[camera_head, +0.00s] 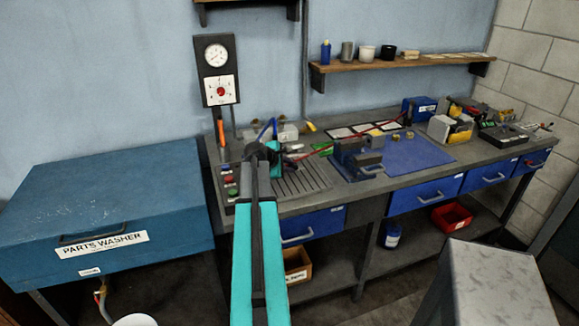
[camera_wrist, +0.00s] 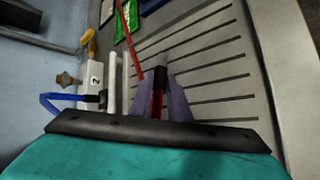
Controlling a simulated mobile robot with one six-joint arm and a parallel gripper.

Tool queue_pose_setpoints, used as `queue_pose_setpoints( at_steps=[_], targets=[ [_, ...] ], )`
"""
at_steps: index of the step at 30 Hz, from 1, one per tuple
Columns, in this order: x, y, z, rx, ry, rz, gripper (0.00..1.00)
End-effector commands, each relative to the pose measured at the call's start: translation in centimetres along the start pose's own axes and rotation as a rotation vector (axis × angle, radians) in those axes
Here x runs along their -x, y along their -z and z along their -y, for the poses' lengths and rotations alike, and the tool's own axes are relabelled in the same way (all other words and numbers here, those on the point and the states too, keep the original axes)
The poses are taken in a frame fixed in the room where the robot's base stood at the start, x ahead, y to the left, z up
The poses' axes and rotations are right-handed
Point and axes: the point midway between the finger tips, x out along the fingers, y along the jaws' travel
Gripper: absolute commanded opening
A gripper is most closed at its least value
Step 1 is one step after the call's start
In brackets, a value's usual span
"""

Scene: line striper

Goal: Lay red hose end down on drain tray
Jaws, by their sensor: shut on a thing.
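The red hose (camera_head: 318,150) runs across the bench toward my gripper (camera_head: 268,152), which is partly hidden by my own arm. In the wrist view my gripper (camera_wrist: 163,98) is shut on the red hose end (camera_wrist: 157,104), whose black tip (camera_wrist: 160,78) shows between the fingers. The drain tray (camera_head: 306,182) is a grey slotted plate on the bench, right of my gripper. In the wrist view the tray (camera_wrist: 218,62) lies beyond and to the right of the fingers. I cannot tell whether the hose end touches it.
A pale block marked 2 (camera_wrist: 95,77) with a blue hose (camera_wrist: 48,101) is left of the fingers. Control buttons (camera_head: 230,180) sit left of the tray. A vise (camera_head: 357,158) and blue mat (camera_head: 418,153) lie to the right. The parts washer (camera_head: 120,205) stands left.

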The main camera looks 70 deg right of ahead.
Motion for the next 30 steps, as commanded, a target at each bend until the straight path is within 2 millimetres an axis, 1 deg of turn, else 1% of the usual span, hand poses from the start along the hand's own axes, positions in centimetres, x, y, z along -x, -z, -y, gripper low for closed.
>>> queue_pose_setpoints(
  at_steps=[6, 7, 10, 23, 26, 30],
  targets=[
    [0.0, 0.0, 0.0, 0.0, -0.001, 0.0, 0.0],
    [0.0, 0.0, 0.0, 0.0, -0.001, 0.0, 0.21],
    [0.0, 0.0, 0.0, 0.0, -0.001, 0.0, 0.38],
    [0.3, 0.0, 0.0, 0.0, -0.001, 0.0, 0.38],
    [0.9, 0.0, 0.0, 0.0, -0.002, 0.0, 0.38],
    [2.2, 0.0, 0.1, 0.0, -0.002, 0.0, 0.38]
  ],
)
